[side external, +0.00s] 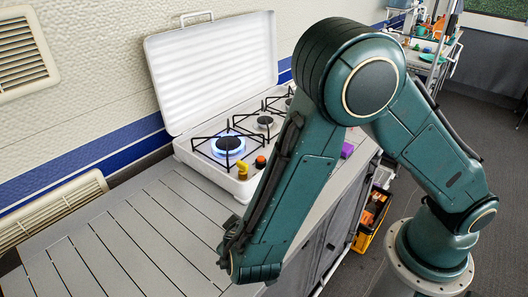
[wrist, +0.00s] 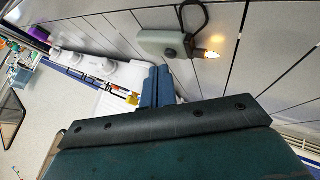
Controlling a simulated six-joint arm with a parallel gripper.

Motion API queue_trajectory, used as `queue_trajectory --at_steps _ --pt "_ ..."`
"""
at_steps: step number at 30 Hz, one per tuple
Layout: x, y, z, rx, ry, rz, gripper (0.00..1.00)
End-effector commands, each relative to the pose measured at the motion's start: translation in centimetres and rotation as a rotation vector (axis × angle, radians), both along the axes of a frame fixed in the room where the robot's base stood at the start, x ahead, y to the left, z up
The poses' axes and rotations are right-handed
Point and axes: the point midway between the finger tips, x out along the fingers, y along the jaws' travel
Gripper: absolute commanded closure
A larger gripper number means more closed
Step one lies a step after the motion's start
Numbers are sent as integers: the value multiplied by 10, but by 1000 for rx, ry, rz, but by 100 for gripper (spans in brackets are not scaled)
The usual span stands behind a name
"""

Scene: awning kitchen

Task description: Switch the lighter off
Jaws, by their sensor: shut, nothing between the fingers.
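The lighter (wrist: 160,44) lies on the slatted grey counter in the wrist view, with a pale grey-green body, a dark round button on its side and a dark cord loop. A small flame (wrist: 210,54) burns at its right tip. My gripper (wrist: 157,72) shows blue fingers pressed together, empty, below the lighter in the picture and apart from it. In the side view the lighter is not visible, and my arm covers that part of the counter; the fingers cannot be made out there.
A white camping stove (side external: 212,180) with its lid raised stands at the counter's back; a blue flame (side external: 228,145) burns at its front burner. The slatted counter (side external: 120,240) is clear at left.

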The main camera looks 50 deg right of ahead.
Motion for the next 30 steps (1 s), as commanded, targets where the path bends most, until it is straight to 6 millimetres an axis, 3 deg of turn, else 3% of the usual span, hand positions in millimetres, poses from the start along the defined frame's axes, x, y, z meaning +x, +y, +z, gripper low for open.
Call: queue_trajectory --at_steps 30 --pt "0 0 -10 0 0 0 100"
